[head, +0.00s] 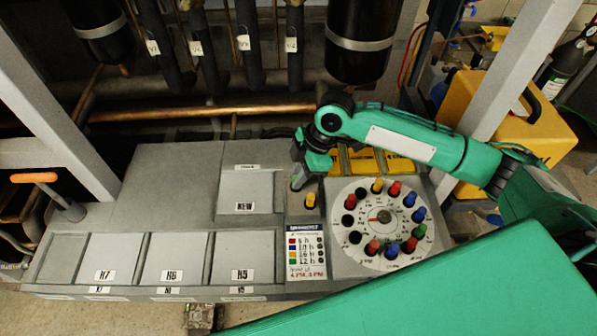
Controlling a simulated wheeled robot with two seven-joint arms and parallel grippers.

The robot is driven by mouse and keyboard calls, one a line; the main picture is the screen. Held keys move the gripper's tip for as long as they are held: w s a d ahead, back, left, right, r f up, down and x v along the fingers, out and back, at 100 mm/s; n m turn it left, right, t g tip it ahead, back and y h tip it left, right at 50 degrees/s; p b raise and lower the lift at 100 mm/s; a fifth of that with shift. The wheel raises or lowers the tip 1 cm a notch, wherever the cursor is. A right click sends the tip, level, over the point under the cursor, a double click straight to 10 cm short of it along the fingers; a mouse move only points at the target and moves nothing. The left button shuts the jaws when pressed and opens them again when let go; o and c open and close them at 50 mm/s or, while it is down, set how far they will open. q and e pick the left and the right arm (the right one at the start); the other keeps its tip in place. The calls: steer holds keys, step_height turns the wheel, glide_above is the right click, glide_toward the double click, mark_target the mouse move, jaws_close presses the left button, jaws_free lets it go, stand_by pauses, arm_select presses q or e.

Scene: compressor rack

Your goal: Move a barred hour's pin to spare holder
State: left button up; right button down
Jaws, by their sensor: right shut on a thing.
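The round white dial (346,249) stands on the right of the grey bench, with coloured pins around a central knob (384,216). A yellow pin (377,186) is at its top, with red, blue and green pins down the right and bottom. Several dark holes on the left are empty. A grey holder strip (293,212) lies left of the dial, with a yellow pin (310,201) upright in it. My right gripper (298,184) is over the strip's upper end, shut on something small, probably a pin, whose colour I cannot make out. My left gripper is not in view.
A legend card (307,257) with coloured squares and handwritten red text lies below the strip. Labelled grey bins (172,259) fill the bench's left. Pipes and black cylinders (362,40) stand behind. A yellow case (520,130) stands at right.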

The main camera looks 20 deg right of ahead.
steer(key=shift+f, duration=0.15)
stand_by(0.5)
steer(key=c, duration=1.3)
jaws_free()
steer(key=shift+o, duration=0.2)
steer(key=p+v, duration=1.3)
steer(key=v, duration=0.1)
steer(key=shift+s+a+f, duration=0.1)
